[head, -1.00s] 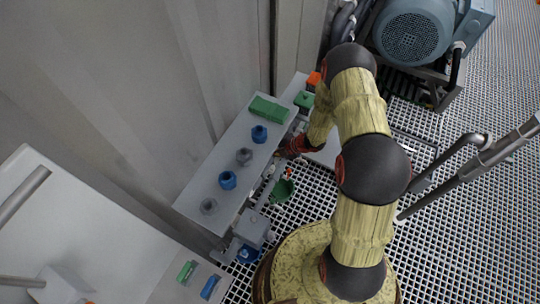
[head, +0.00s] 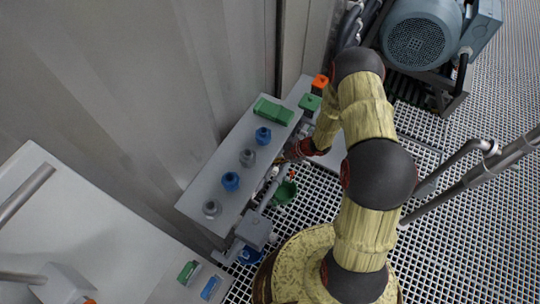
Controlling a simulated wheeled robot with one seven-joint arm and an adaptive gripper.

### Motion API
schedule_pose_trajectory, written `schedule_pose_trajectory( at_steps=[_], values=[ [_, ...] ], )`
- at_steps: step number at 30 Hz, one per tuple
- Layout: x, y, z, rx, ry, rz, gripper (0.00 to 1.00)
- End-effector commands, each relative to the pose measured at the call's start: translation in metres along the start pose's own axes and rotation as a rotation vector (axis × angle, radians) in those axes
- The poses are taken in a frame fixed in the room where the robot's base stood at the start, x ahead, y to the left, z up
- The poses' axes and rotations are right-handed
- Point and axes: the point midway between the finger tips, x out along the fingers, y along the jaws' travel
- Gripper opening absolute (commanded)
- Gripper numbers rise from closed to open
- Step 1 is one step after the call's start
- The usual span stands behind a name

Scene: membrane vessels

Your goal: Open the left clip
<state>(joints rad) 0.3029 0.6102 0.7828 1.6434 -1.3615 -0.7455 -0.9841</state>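My gripper (head: 282,160) is at the end of my arm, low beside the front edge of the grey bench (head: 207,180). It is small, dark and partly covered by my wrist, so I cannot see whether its fingers are apart or together. Small pipe fittings (head: 270,174) sit just below and left of it, next to a green funnel-like cup (head: 285,193). I cannot make out a left clip for certain among these fittings.
A motor (head: 417,40) stands at upper right. Grating (head: 318,190) lies open below.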

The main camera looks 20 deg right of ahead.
Motion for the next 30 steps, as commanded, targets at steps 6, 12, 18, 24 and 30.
schedule_pose_trajectory(
  at_steps=[6,12,18,24,30],
  values=[
    [-0.035,0.001,0.002,0.002,-0.004,0.003,0.37],
    [-0.076,0.001,0.002,0.001,-0.004,0.003,0.37],
    [-0.105,0.001,0.001,0.001,-0.002,0.002,0.37],
    [-0.116,0.0,0.0,0.0,0.0,0.0,0.37],
    [-0.116,0.0,0.0,0.0,0.0,0.0,0.37]
  ],
)
